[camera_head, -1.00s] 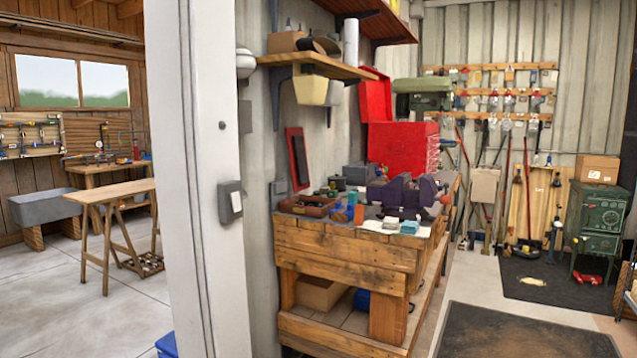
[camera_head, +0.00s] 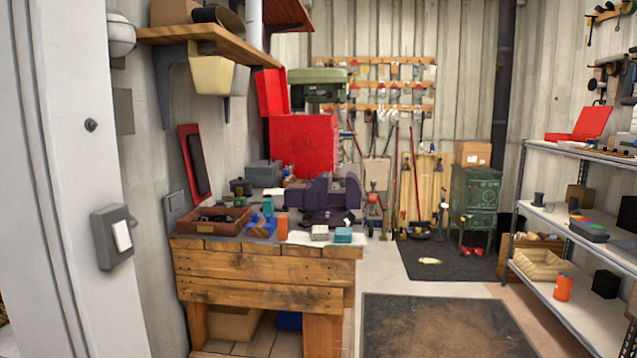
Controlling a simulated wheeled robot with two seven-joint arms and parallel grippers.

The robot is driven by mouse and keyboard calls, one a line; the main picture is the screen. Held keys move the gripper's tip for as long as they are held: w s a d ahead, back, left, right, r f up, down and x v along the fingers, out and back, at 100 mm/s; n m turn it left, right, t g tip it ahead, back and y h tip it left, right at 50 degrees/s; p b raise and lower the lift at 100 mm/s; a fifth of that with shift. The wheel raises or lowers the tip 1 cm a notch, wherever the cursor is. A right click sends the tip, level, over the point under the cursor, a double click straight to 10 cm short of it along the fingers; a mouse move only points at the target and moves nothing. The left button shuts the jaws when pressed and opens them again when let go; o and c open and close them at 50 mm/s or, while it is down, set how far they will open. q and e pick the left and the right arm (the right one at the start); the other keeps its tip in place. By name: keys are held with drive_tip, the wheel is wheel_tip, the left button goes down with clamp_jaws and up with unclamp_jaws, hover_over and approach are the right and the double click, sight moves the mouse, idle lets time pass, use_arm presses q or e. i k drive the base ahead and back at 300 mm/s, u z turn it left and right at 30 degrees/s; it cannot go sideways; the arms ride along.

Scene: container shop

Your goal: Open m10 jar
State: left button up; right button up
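I cannot make out a jar marked m10 in this view. A small orange cylinder (camera_head: 283,227) stands near the front edge of the wooden workbench (camera_head: 262,292). A larger orange container with a dark top (camera_head: 563,287) stands on the lower level of the metal shelf at the right. Any label on either is too small to read. A purple vise (camera_head: 325,193) sits on the bench. Neither of my grippers is in view.
A white post with a switch box (camera_head: 117,237) stands close at the left. A wooden tray (camera_head: 212,221) and small blocks lie on the bench. The metal shelf (camera_head: 590,318) lines the right side. The floor with a dark mat (camera_head: 440,325) is clear between bench and shelf.

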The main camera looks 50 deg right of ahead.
sight(338, 186)
drive_tip(key=z, duration=0.7)
drive_tip(key=i, duration=1)
drive_tip(key=z, duration=1)
drive_tip(key=k, duration=0.5)
drive_tip(key=z, duration=1.05)
drive_tip(key=i, duration=5.5)
drive_tip(key=u, duration=2.35)
